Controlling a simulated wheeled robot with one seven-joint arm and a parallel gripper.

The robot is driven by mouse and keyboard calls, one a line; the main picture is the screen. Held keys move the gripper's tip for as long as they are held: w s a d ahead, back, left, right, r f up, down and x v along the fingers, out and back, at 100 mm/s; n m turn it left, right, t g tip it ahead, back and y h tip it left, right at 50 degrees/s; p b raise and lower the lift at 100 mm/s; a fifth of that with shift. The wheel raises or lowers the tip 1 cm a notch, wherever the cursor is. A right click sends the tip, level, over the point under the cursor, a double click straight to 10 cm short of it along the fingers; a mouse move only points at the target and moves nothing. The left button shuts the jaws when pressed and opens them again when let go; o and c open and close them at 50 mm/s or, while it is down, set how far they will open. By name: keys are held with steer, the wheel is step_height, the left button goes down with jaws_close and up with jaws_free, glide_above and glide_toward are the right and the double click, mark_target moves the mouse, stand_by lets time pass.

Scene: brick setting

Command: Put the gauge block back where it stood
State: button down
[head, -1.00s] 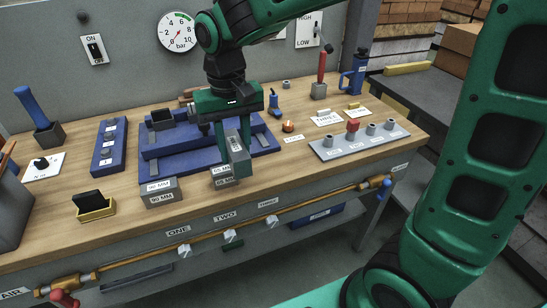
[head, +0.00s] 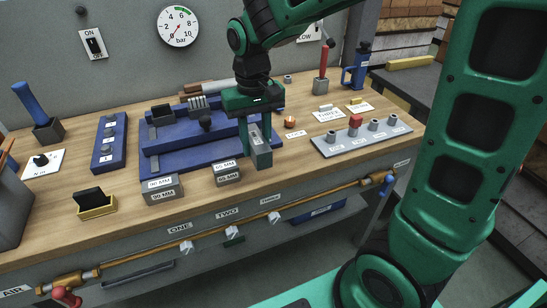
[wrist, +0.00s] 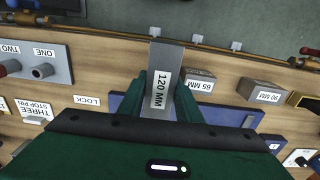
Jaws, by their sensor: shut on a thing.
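The grey gauge block (head: 261,152), labelled 120 MM in the wrist view (wrist: 166,72), is upright between the fingers of my gripper (head: 256,128). My gripper is shut on it, near the table's front edge. The 65 MM block (head: 227,173) stands just left of it in the head view. The 90 MM block (head: 163,189) stands further left. In the wrist view the 65 MM block (wrist: 198,80) and the 90 MM block (wrist: 262,91) lie to the right. I cannot tell whether the held block's bottom touches the wooden table (head: 207,193).
A blue stepped fixture (head: 182,163) stands behind the blocks. A grey plate with pegs (head: 333,147) and a LOCK label (head: 296,134) are to the right. A pipe with valves (head: 210,235) runs below the front edge. Bare wood shows right of the held block.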

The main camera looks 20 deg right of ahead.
glide_above(276, 166)
step_height(276, 166, down, 4)
steer(key=shift+r, duration=0.2)
steer(key=shift+f, duration=2.1)
steer(key=c, duration=1.3)
jaws_free()
steer(key=shift+f, duration=0.1)
